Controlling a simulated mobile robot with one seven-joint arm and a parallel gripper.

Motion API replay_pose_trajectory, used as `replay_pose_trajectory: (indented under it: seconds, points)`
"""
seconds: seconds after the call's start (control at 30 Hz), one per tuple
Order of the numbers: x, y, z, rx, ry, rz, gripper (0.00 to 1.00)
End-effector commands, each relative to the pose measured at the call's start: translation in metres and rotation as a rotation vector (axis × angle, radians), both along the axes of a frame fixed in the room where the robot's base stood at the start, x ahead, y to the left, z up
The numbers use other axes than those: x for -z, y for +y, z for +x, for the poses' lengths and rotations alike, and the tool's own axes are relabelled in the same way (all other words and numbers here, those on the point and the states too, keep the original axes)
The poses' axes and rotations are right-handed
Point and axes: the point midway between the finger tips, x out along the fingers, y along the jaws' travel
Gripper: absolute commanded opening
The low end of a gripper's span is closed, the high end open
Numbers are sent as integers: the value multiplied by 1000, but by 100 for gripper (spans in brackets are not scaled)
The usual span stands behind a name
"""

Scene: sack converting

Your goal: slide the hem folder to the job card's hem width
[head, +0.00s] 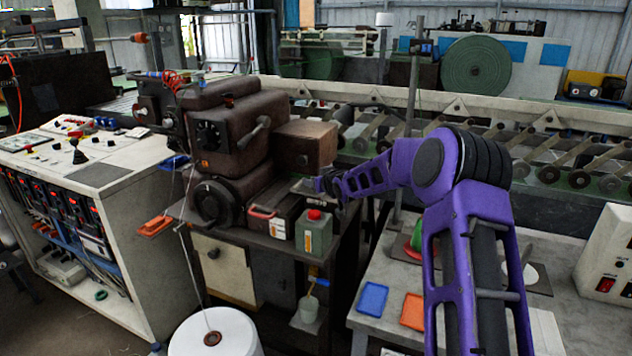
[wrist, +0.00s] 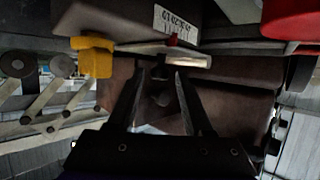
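My gripper (wrist: 160,78) is open, its two dark fingers apart with no object clearly held between them. Just beyond the fingertips, a pale metal bar (wrist: 190,60) runs across the wrist view. A small red mark (wrist: 173,40) sits above it. A white label with black marks (wrist: 176,22) is above that, too small to read. A yellow block (wrist: 95,56) is at the bar's left end. I cannot tell which of these parts is the hem folder. In the head view my gripper (head: 318,186) is small, beside the brown sewing machine (head: 225,125). I cannot identify the job card.
A red-capped green bottle (head: 314,235) and a red-handled box (head: 270,218) stand on the machine table below my gripper. A grey bench at right carries a blue tray (head: 372,298) and an orange tray (head: 412,311). A white thread cone (head: 215,335) stands in front.

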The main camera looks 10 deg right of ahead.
Motion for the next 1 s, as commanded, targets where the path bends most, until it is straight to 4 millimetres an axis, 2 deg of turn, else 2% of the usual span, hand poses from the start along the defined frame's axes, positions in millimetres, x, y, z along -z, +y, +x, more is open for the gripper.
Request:
replay_pose_trajectory:
  seconds: [0.03, 0.2, 0.27, 1.0]
  points:
    - [0, 0, 0, 0, 0, 0, 40]
    - [0, 0, 0, 0, 0, 0, 9]
    - [0, 0, 0, 0, 0, 0, 0]
    - [0, 0, 0, 0, 0, 0, 0]
